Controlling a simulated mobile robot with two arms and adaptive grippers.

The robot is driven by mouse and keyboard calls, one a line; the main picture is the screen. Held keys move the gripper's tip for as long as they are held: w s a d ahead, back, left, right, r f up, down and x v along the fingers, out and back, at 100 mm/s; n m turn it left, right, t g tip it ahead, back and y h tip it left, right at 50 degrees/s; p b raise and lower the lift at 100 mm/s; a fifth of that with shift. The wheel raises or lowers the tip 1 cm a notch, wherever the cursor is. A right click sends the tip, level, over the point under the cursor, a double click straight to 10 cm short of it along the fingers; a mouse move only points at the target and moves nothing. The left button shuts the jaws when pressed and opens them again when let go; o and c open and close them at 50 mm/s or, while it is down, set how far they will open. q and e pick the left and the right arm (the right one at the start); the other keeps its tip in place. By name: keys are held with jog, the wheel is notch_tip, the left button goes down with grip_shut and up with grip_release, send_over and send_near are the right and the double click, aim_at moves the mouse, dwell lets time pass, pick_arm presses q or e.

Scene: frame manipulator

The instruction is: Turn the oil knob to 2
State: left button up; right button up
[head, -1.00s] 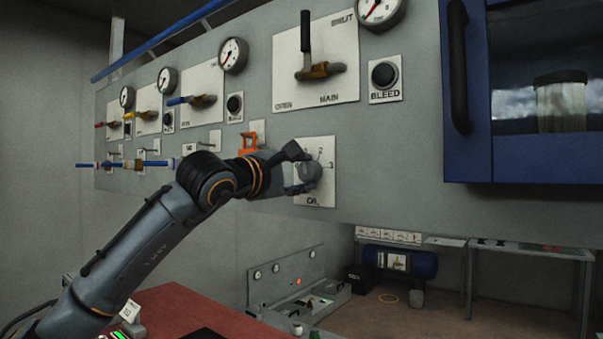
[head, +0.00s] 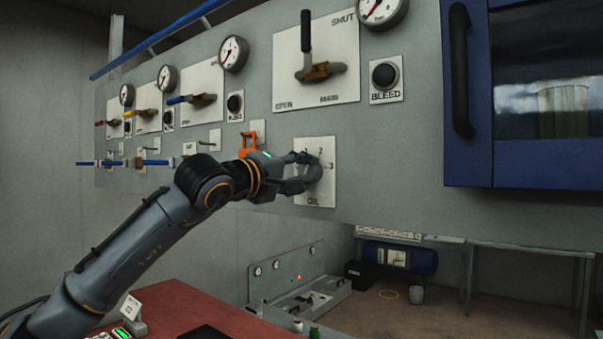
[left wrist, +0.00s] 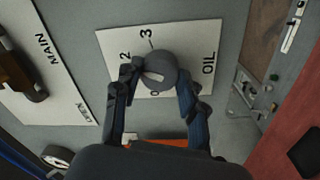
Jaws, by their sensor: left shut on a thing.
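The oil knob (head: 318,172) is a round grey knob on a white plate (head: 316,200) marked OIL, on the grey panel. My left gripper (head: 300,172) reaches it from the left, with one finger above and one below. In the left wrist view, the knob (left wrist: 158,66) sits between the two fingertips (left wrist: 156,80), which are shut on it. A short pale mark shows on its face. The numbers 2 and 3 are readable on the plate; a 0 is partly hidden below the knob. I cannot tell exactly which number the mark points at. My right gripper is not in view.
The main valve (head: 318,71) with its black handle and the bleed button (head: 384,74) are above the knob. An orange bracket (head: 249,142) is close to my left wrist. A blue-framed cabinet (head: 468,150) juts out at the right. The panel just right of the plate is clear.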

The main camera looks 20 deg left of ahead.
pick_arm(q)
jog(key=shift+f, duration=0.15)
jog(key=o, duration=1.2)
jog(key=shift+c, duration=0.2)
jog(key=shift+s+a, duration=0.15)
jog(key=shift+s, duration=0.3)
jog(key=v, duration=1.1)
jog(key=shift+f, duration=0.1)
